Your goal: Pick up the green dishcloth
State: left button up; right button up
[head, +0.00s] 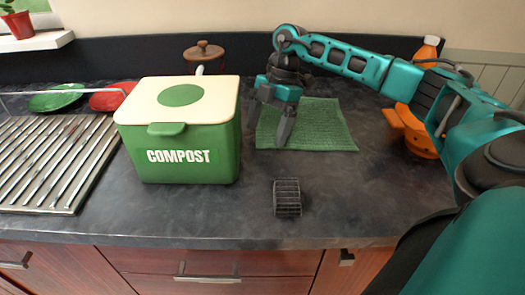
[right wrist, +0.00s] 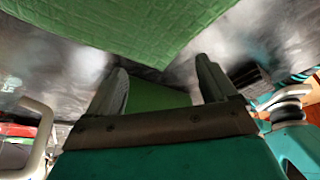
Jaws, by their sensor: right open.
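The green dishcloth (head: 325,128) lies flat on the dark countertop, right of the compost bin. It also shows in the right wrist view (right wrist: 130,25) across the top. My right gripper (head: 270,133) is open and empty, above the left part of the cloth with its fingers pointing down. In the right wrist view both fingers (right wrist: 160,82) are spread apart, with the cloth beyond the tips. The gripper hides a little of the cloth's left edge. My left gripper is in neither view.
A green compost bin (head: 195,153) with a cream lid stands just left of my right gripper. A small dark ribbed block (head: 287,197) lies near the counter's front. An orange object (head: 415,135) stands right of the cloth. A metal drying rack (head: 50,160) is at the left.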

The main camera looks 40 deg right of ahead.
jog(key=shift+x, duration=0.75)
jog(key=shift+a+f, duration=0.15)
jog(key=shift+f, duration=0.1)
jog(key=c, duration=0.7)
jog(key=c, duration=0.7)
